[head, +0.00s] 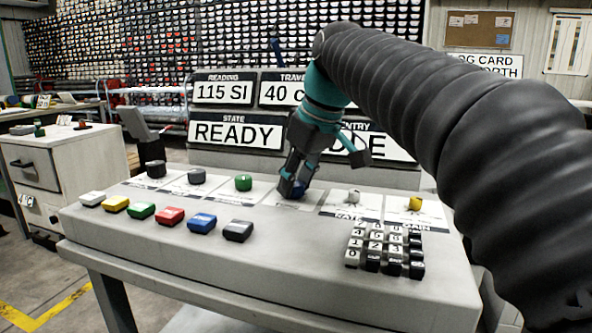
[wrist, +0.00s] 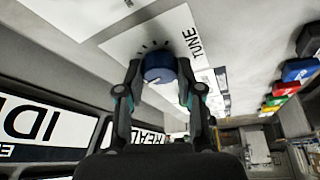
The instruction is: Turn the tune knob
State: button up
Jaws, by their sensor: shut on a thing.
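The tune knob (wrist: 158,68) is a round blue knob on a white plate (wrist: 180,40) marked TUNE in the wrist view. In the head view the blue knob (head: 299,188) shows only partly behind my fingers. My gripper (head: 292,186) reaches down to it from above on the console. In the wrist view my gripper (wrist: 160,75) has one finger on each side of the knob, shut on it. The word on the plate is mostly hidden by my gripper in the head view.
A black knob (head: 156,169), a grey knob (head: 196,176) and a green knob (head: 243,183) stand left of it; a white knob (head: 353,196) and a yellow knob (head: 415,203) stand right. Coloured buttons (head: 171,216) and a keypad (head: 386,248) are in front. Display panels (head: 235,132) stand behind.

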jog(key=n+g+p, duration=0.1)
jog(key=n, duration=0.1)
jog(key=n+y+p, duration=0.1)
jog(key=n+p, duration=0.1)
jog(key=n, duration=0.1)
jog(key=shift+w+d+r+g+p, duration=0.1)
jog(key=shift+w+r+g+p, duration=0.05)
jog(key=shift+g+p, duration=0.2)
jog(key=shift+n+g+p, duration=0.95)
jog(key=shift+n+p, duration=0.15)
jog(key=shift+n, duration=1.3)
jog(key=shift+f, duration=0.2)
jog(key=o, duration=1.2)
jog(key=shift+c, duration=0.2)
jog(key=shift+r+y, duration=0.15)
jog(key=shift+y, duration=0.15)
jog(key=v, duration=1.1)
jog(key=shift+d+r, duration=0.15)
jog(key=shift+r, duration=0.2)
